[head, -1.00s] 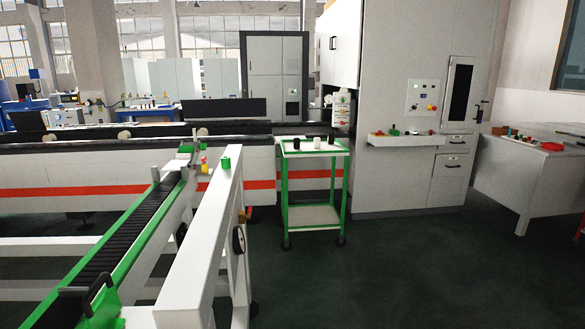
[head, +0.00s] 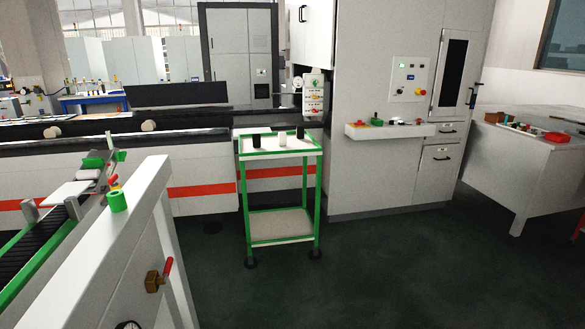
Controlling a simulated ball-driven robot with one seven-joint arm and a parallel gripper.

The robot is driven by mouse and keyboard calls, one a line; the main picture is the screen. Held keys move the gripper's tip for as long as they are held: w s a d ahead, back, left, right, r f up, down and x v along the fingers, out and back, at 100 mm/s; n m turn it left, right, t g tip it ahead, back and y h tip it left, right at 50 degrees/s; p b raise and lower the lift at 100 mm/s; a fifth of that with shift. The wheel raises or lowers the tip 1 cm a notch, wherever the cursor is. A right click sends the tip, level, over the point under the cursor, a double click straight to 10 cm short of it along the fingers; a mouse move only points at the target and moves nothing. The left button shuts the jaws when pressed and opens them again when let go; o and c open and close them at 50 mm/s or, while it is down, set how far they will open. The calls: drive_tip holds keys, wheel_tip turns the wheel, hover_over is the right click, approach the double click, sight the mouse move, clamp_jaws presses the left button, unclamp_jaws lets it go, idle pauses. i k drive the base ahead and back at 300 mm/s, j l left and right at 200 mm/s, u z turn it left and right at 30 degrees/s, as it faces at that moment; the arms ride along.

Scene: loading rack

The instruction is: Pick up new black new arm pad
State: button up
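In the head view, a small cart with green legs (head: 246,205) stands near the middle. Two small black cylinders, one at the left (head: 256,141) and one at the right (head: 300,132), stand on its top with a white cylinder (head: 282,139) between them. I cannot tell from here which, if any, is the new black arm pad. My gripper is not in view.
A white frame with a green cylinder (head: 117,200) on it and a green-edged conveyor (head: 38,257) fill the left foreground. A white cabinet (head: 377,180) stands behind the cart, and a white table (head: 519,172) is at the right. The dark floor (head: 400,270) ahead and right is clear.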

sight(256, 137)
drive_tip(key=i, duration=1.9)
drive_tip(key=i+u, duration=0.2)
drive_tip(key=i, duration=0.2)
drive_tip(key=i+l+u, duration=0.2)
drive_tip(key=i, duration=0.25)
drive_tip(key=i+l+u, duration=0.2)
drive_tip(key=i, duration=0.2)
drive_tip(key=i+l+u, duration=0.2)
drive_tip(key=i, duration=0.2)
